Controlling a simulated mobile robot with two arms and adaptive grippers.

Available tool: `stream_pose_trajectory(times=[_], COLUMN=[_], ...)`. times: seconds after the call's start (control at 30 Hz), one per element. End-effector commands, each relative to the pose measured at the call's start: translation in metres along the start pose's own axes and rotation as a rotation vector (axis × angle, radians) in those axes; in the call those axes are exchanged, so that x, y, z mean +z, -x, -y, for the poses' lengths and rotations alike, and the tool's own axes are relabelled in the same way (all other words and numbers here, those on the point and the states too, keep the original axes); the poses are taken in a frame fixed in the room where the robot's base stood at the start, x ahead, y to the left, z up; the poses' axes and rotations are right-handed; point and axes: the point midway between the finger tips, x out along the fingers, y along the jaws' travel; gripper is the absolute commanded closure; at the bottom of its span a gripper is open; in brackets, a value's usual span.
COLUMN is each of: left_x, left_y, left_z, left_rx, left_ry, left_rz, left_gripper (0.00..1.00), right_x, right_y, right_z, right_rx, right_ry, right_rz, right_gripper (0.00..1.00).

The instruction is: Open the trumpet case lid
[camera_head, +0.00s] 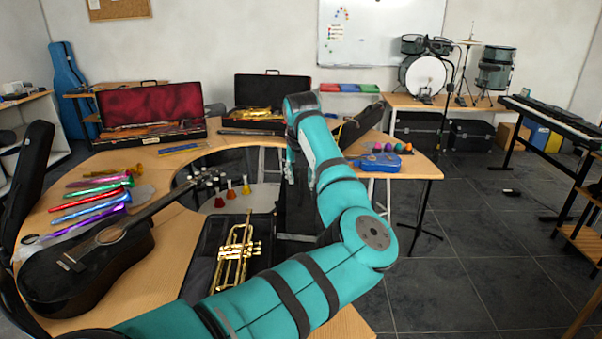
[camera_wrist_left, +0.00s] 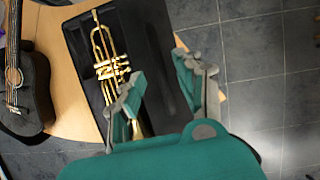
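The trumpet case (camera_head: 201,268) lies on the wooden table in the head view, with the gold trumpet (camera_head: 236,256) uncovered inside it. In the wrist view the trumpet (camera_wrist_left: 104,62) lies in the case's black tray, and the dark lid panel (camera_wrist_left: 150,50) rises along its right side. My left gripper (camera_wrist_left: 163,92) is open, its two fingers apart, with the dark panel between and beyond them. Whether a finger touches the lid I cannot tell. My right gripper is out of view.
An open red-lined violin case (camera_head: 150,110) and another open case (camera_head: 270,95) are farther back.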

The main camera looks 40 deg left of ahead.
Motion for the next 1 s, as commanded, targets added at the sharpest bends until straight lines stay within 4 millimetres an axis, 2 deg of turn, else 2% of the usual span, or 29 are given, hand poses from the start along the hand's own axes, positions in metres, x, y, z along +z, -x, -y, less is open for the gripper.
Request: stream_pose_trajectory(times=[0.17,0.4,0.67,1.0], left_x=[0.0001,-0.0001,-0.0001,0.0000], left_y=[-0.0086,-0.0095,-0.0092,-0.0090], left_z=[0.0001,0.0001,0.0000,0.0001], left_rx=[-0.001,-0.001,-0.001,-0.001], left_ry=[0.001,0.001,0.001,0.001], left_rz=[0.001,0.001,0.001,0.001], left_gripper=[0.65,0.65,0.99,1.00], right_x=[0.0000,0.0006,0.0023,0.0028], right_y=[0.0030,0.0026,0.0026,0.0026], right_z=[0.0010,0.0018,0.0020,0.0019], right_rx=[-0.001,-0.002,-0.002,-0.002], right_ry=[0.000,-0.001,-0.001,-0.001], right_rz=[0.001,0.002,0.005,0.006], right_gripper=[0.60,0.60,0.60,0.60])
